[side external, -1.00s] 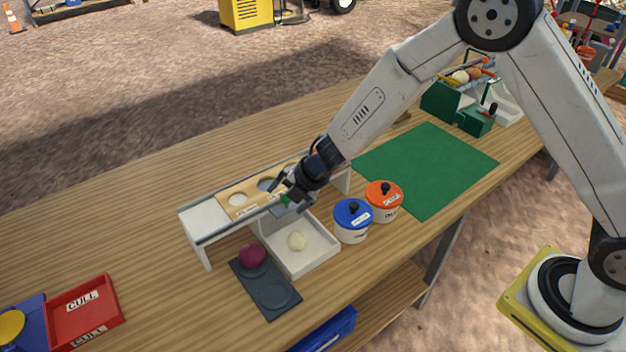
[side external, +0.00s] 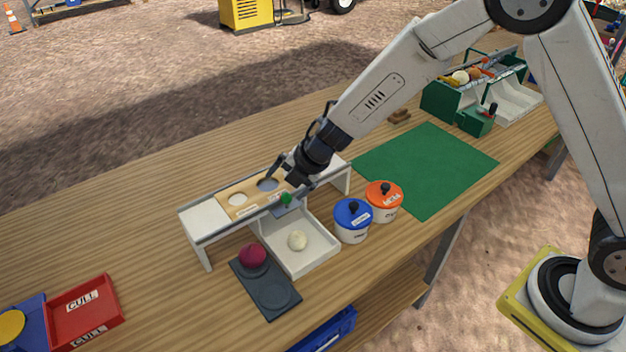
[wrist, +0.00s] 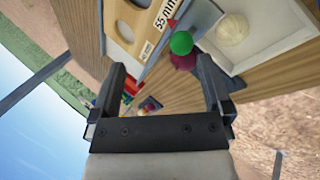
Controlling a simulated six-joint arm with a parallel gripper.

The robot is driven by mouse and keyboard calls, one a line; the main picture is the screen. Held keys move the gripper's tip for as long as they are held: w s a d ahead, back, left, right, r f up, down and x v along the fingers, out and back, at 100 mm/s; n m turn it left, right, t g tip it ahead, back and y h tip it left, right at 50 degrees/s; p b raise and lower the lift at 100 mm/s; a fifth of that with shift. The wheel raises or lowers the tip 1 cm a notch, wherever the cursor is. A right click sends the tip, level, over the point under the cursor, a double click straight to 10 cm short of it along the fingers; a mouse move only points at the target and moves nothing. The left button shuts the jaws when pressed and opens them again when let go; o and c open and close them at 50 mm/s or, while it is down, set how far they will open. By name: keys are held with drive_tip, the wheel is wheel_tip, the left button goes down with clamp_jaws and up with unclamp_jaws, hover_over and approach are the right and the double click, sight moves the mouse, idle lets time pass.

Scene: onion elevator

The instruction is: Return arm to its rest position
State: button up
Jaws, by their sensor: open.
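My gripper (side external: 284,170) hangs above the back of the raised sizing bench, near its right half. In the wrist view its two fingers (wrist: 165,90) stand wide apart with nothing between them. The bench (side external: 205,217) has a wooden plate (side external: 253,189) with round holes, and the wrist view shows a "55 mm" label on it. A green knob (side external: 285,198) sits at the bench's front edge, apart from the fingers; it also shows in the wrist view (wrist: 181,43). A pale onion (side external: 297,240) lies in the white tray (side external: 318,262). A purple-red onion (side external: 252,255) rests on the dark two-dish pad (side external: 266,290).
A blue-lidded pot (side external: 352,222) and an orange-lidded pot (side external: 384,200) stand right of the tray. A green mat (side external: 428,170) lies clear beyond them. A green crate unit (side external: 440,102) stands at the back right. A red CULL tray (side external: 88,312) is at front left.

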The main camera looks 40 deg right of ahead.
drive_tip(key=shift+d+r, duration=0.1)
drive_tip(key=shift+d+r+m, duration=0.3)
drive_tip(key=shift+d+m, duration=0.15)
drive_tip(key=shift+m, duration=0.15)
drive_tip(key=s+d+r+m+h, duration=0.4)
drive_tip(key=s+d+m, duration=0.3)
drive_tip(key=d+m, duration=0.45)
drive_tip(key=s+d+m+g, duration=0.2)
drive_tip(key=s+d+m, duration=0.2)
drive_tip(key=s+m, duration=0.8)
drive_tip(key=s, duration=0.3)
drive_tip(key=shift+r+g, duration=0.2)
drive_tip(key=shift+g, duration=0.2)
